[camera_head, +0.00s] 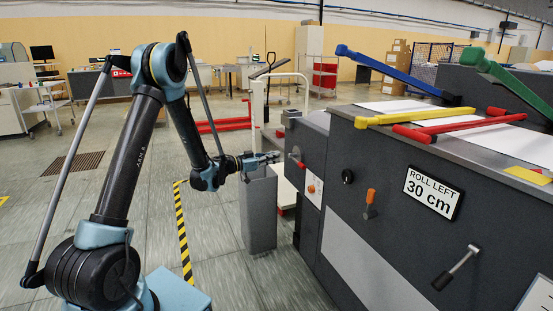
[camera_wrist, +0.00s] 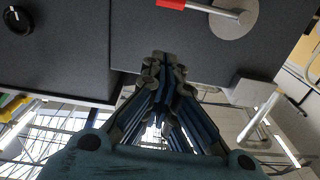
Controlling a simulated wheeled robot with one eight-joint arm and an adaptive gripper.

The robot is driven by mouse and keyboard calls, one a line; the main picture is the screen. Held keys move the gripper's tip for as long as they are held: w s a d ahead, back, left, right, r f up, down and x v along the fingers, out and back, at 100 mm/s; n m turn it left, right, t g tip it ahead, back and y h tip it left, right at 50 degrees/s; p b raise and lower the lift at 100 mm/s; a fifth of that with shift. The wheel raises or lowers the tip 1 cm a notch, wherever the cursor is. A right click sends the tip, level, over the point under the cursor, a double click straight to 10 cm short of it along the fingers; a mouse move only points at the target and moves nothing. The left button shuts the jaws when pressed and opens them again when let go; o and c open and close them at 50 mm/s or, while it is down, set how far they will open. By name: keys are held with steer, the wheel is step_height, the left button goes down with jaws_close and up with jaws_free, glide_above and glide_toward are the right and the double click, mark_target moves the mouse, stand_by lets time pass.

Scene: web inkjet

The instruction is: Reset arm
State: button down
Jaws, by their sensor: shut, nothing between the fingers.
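My gripper (camera_head: 273,157) is shut and empty at the end of my outstretched arm. In the head view it points right, close to the left end of the dark grey printing machine (camera_head: 400,235). It is near a round metal disc lever with a red grip (camera_head: 296,156). In the wrist view the closed fingertips (camera_wrist: 160,62) point at the machine's dark panel. The disc lever (camera_wrist: 233,20) shows up and to the right of them there, apart from the fingers. I cannot tell the exact gap to the panel.
A grey pedestal (camera_head: 259,210) stands beneath my gripper. Colored bars lie on top. Open floor (camera_head: 213,215) with a striped line lies left of the pedestal.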

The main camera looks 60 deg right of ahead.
stand_by(0.6)
steer(key=w+a+r+n+t+y, duration=0.1)
steer(key=w+a+r+n+t, duration=0.3)
steer(key=w+a, duration=0.7)
steer(key=w+a+r+n+t+y, duration=0.1)
steer(key=w+a+r+n+t, duration=0.2)
steer(key=w+a, duration=0.7)
steer(key=w+a+n+t+y, duration=0.2)
steer(key=w+a+n, duration=0.2)
steer(key=a, duration=0.8)
steer(key=a+f+n+t+y, duration=0.1)
steer(key=a+n+t+y, duration=0.15)
steer(key=a, duration=0.75)
steer(key=a+f+n+t+y, duration=0.15)
steer(key=a+n, duration=0.25)
steer(key=a, duration=0.7)
steer(key=s+a+f+n+y, duration=0.3)
steer(key=s+a+n, duration=0.1)
steer(key=a, duration=0.7)
steer(key=s+a+f+n+y, duration=0.3)
steer(key=s+a, duration=0.3)
steer(key=a, duration=0.5)
steer(key=shift+s+f+n+y, duration=0.4)
steer(key=shift+f+n, duration=0.1)
steer(key=shift+n, duration=0.25)
steer(key=shift+a, duration=0.1)
